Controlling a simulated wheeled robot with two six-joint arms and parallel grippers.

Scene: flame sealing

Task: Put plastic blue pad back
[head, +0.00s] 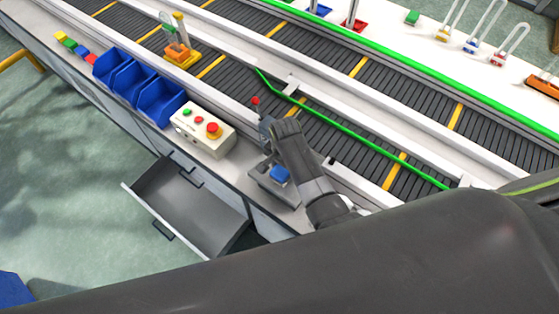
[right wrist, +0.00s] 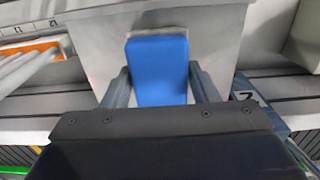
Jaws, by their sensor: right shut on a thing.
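The plastic blue pad (head: 279,174) is in the head view beside my right arm, over a grey metal holder (head: 270,190) near the table's front edge. In the right wrist view the pad (right wrist: 158,70) sits between the two fingers of my right gripper (right wrist: 160,88), which is shut on it. The grey surface of the holder is behind the pad in that view. I cannot tell whether the pad touches the holder. In the head view my arm partly covers the fingers and the holder. My left gripper is not in view.
A white control box (head: 203,132) with red and green buttons stands left of the holder. Blue bins (head: 160,102) are farther left. An open grey drawer (head: 185,203) juts out below the table's edge. A conveyor (head: 345,145) with a green rail runs behind.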

